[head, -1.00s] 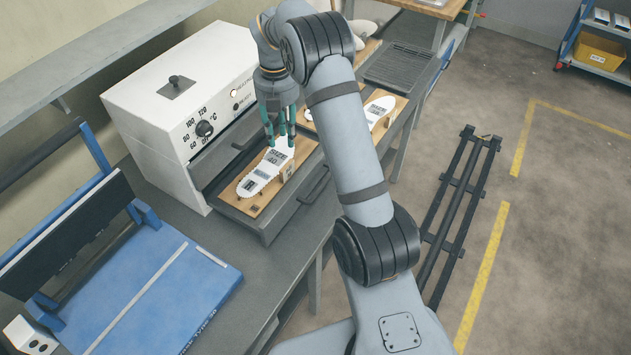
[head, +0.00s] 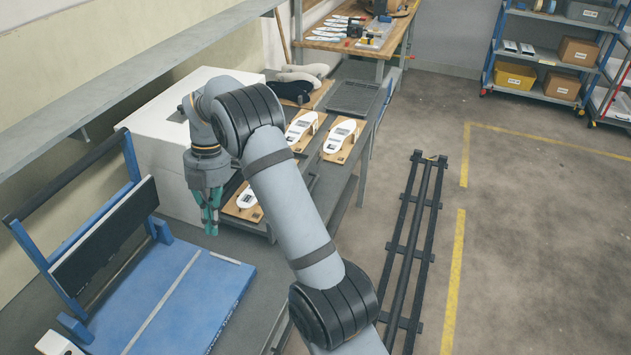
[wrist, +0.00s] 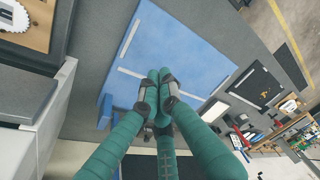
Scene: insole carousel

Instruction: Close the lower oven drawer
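The oven (head: 150,135) is a white box on the grey bench, mostly behind my arm in the head view. Its lower drawer (head: 262,229) is pulled out and holds a wooden board (head: 256,214) with a white insole (head: 246,198); my arm hides much of it. In the wrist view the drawer's grey wall (wrist: 64,25) and board (wrist: 38,40) show at top left, above the oven's pale side (wrist: 25,135). My gripper (head: 211,228) points down beside the drawer, on its left. In the wrist view its green fingers meet at the tips (wrist: 159,98), with nothing visible between them.
A blue press-like fixture (head: 165,295) stands on the bench at left, close to my gripper. More insoles on boards (head: 342,138) and a dark tray (head: 353,97) lie beyond the oven. A shelf (head: 130,65) runs above the bench. A black rail (head: 412,235) stands on the floor.

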